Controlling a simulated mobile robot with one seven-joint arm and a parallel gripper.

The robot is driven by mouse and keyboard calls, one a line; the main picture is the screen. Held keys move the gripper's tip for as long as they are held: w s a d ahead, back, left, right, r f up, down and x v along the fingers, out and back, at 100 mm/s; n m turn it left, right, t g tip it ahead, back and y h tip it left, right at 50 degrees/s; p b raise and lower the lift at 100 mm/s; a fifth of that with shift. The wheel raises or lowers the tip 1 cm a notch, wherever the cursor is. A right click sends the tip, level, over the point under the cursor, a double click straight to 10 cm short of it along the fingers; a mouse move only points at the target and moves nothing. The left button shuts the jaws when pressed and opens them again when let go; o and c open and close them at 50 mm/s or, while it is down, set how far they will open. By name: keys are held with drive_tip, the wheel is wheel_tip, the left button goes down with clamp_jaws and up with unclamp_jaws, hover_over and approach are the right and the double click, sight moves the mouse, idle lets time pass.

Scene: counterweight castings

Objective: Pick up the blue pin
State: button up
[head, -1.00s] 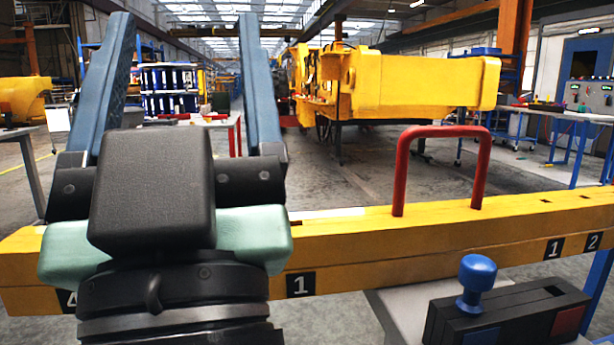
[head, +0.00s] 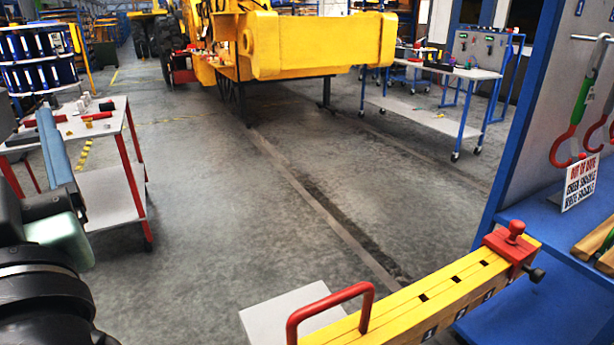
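The blue pin is not in the head view now; a second ago it stood on a dark box at the lower right. My gripper (head: 54,150) is cut off by the left edge. One blue-grey finger shows, standing off from the black body at the edge, with the same spread as before. The other finger is out of view. I see nothing held against the visible finger. A yellow beam (head: 455,288) with a red handle (head: 333,300) lies at the lower right. A red knob (head: 516,229) tops the red block at its far end.
A blue shelf unit (head: 520,140) with hooks and a sign (head: 580,183) stands close on the right. A red-legged work table (head: 110,122) is at the left. A large yellow casting (head: 310,45) is at the back. The middle floor is clear.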

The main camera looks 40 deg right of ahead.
drive_tip(key=w+d+r+m+g+h+p, duration=0.2)
drive_tip(key=w+d+r+m+g+p, duration=0.25)
drive_tip(key=p, duration=1.35)
drive_tip(key=s+d+f+m+g+h+p, duration=0.1)
drive_tip(key=s+d+f+m+g+p, duration=0.25)
drive_tip(key=d+f, duration=0.2)
drive_tip(key=s+d+f+m+g+p, duration=0.2)
drive_tip(key=s+d+f+g+p, duration=0.15)
drive_tip(key=f+g, duration=0.2)
drive_tip(key=s+d+f+m+g+y, duration=0.3)
drive_tip(key=s+f+m+g, duration=0.75)
drive_tip(key=s+f, duration=1)
drive_tip(key=shift+m+t, duration=0.85)
drive_tip(key=shift+t, duration=0.05)
drive_tip(key=f, duration=0.2)
drive_tip(key=s+f, duration=0.1)
drive_tip(key=f, duration=0.1)
drive_tip(key=shift+s+f, duration=0.15)
drive_tip(key=shift+f, duration=0.2)
drive_tip(key=shift+w+d+f+p, duration=0.1)
drive_tip(key=shift+d+f+p, duration=0.1)
drive_tip(key=shift+f, duration=0.8)
drive_tip(key=shift+w+d+f+p, duration=0.1)
drive_tip(key=shift+f+p, duration=0.05)
drive_tip(key=shift+f, duration=0.8)
drive_tip(key=shift+d+f+p, duration=0.1)
drive_tip(key=shift+f+p, duration=0.1)
drive_tip(key=shift+f, duration=0.8)
